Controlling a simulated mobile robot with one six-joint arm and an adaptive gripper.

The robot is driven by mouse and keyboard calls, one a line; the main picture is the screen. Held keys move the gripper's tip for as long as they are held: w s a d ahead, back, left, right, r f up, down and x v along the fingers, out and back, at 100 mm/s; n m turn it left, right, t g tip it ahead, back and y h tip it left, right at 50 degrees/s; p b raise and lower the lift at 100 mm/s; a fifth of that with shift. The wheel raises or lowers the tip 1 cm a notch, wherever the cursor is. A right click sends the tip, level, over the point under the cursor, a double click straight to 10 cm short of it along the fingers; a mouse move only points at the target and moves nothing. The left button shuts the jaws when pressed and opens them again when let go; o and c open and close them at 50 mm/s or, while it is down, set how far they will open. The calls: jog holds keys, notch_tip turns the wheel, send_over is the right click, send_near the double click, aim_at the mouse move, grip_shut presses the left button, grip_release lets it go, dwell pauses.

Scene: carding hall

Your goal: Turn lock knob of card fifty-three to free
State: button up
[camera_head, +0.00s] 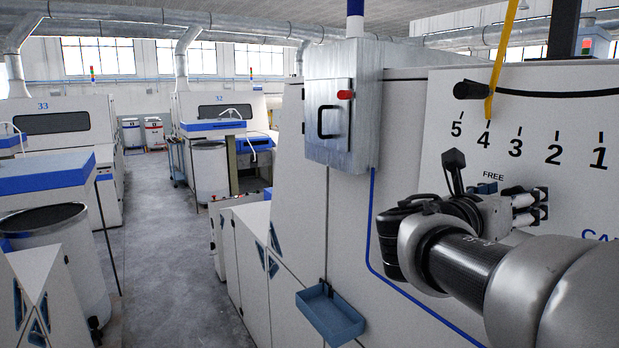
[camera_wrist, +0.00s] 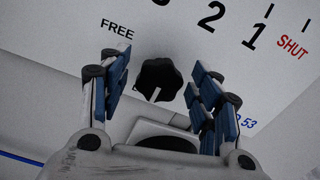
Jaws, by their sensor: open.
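The lock knob (camera_wrist: 160,78) is a black, lobed knob on the pale panel of the card, with a small white mark at its lower edge. It shows in the wrist view between the blue-padded fingers of my gripper (camera_wrist: 157,80). The fingers are open, one on each side, with visible gaps to the knob. The word FREE (camera_wrist: 117,28) is printed at its upper left and SHUT (camera_wrist: 292,46) at the far right. A blue 53 (camera_wrist: 246,123) is partly covered by the right finger. In the head view my gripper (camera_head: 541,204) is before the panel and hides the knob.
A yellow lever (camera_head: 499,62) hangs above my gripper, its tip near 4 on a scale from 5 to 1. A grey switch box (camera_head: 328,105) with a red knob and a blue tray (camera_head: 330,314) are on the machine's side. The aisle (camera_head: 165,255) at left is clear.

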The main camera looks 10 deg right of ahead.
jog(key=shift+w+d, duration=0.2)
jog(key=shift+d, duration=0.3)
jog(key=shift+c, duration=0.6)
jog(key=c, duration=1)
